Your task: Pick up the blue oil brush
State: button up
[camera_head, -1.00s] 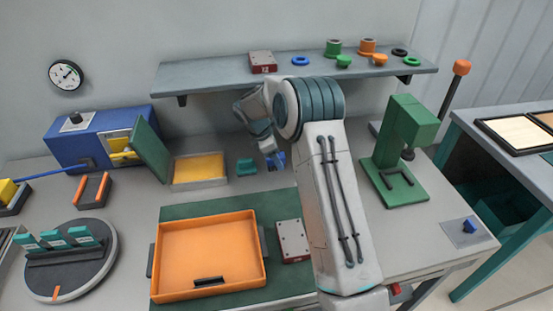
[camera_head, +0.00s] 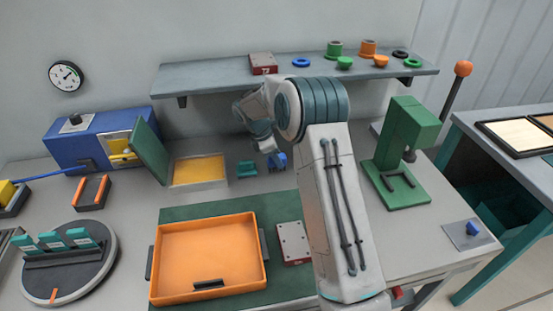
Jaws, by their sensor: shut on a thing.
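The blue oil brush (camera_head: 278,161) is a small blue piece at the back of the workbench, right of a similar teal piece (camera_head: 247,169). My gripper (camera_head: 272,151) reaches down from my arm right at the blue brush and is shut on it. The fingertips are small and partly hidden, so the exact grip is hard to see. I cannot tell whether the brush touches the bench.
A grey shelf (camera_head: 200,80) with rings and cups runs behind my arm. A yellow-filled tray (camera_head: 200,171) lies left of the teal piece. An orange tray (camera_head: 208,255) is in front, a green press (camera_head: 408,150) to the right. Some bench between is clear.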

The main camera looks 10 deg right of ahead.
jog(key=s+b, duration=0.2)
jog(key=s, duration=0.4)
jog(key=shift+s, duration=0.4)
notch_tip(320, 180, up, 14)
jog(key=shift+s, duration=0.25)
jog(key=o, duration=0.3)
jog(key=shift+c, duration=0.9)
